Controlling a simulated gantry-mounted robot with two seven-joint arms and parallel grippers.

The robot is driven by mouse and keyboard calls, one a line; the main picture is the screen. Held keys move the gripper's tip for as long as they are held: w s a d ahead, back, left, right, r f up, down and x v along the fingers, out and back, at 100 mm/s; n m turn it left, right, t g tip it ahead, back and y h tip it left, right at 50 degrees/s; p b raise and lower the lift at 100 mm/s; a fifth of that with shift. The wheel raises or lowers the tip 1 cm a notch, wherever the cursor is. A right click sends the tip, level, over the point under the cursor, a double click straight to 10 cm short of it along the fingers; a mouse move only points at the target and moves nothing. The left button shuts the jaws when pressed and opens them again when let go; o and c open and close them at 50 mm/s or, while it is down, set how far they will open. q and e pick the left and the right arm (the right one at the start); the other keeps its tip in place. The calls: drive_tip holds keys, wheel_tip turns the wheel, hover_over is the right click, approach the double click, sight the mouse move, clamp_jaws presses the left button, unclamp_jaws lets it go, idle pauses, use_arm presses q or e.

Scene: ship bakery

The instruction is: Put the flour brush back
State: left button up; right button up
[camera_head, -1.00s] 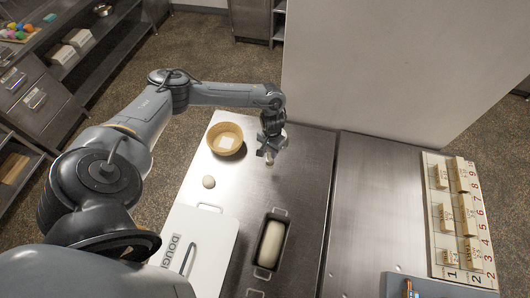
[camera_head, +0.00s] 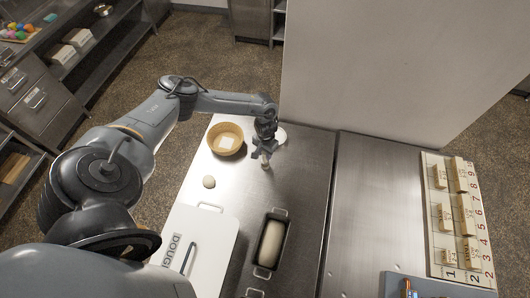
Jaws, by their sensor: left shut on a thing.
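My left gripper (camera_head: 264,155) points down over the far part of the metal worktop, just right of the wicker basket. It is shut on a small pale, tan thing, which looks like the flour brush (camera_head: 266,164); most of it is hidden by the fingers. I cannot tell whether the brush touches the worktop. A pale round item (camera_head: 281,135) lies just behind the gripper, partly hidden by it. My right gripper is not in view.
The wicker basket (camera_head: 213,143) holds a white square. A dough ball (camera_head: 209,182), a white lidded dough box (camera_head: 205,235) and a loaf tin (camera_head: 281,251) with dough stand nearer. A numbered board (camera_head: 433,226) lies right. The right-hand worktop (camera_head: 365,200) is mostly clear.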

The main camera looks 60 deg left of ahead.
use_arm(q)
drive_tip(key=shift+f, duration=0.15)
drive_tip(key=o, duration=1)
drive_tip(key=shift+o, duration=0.2)
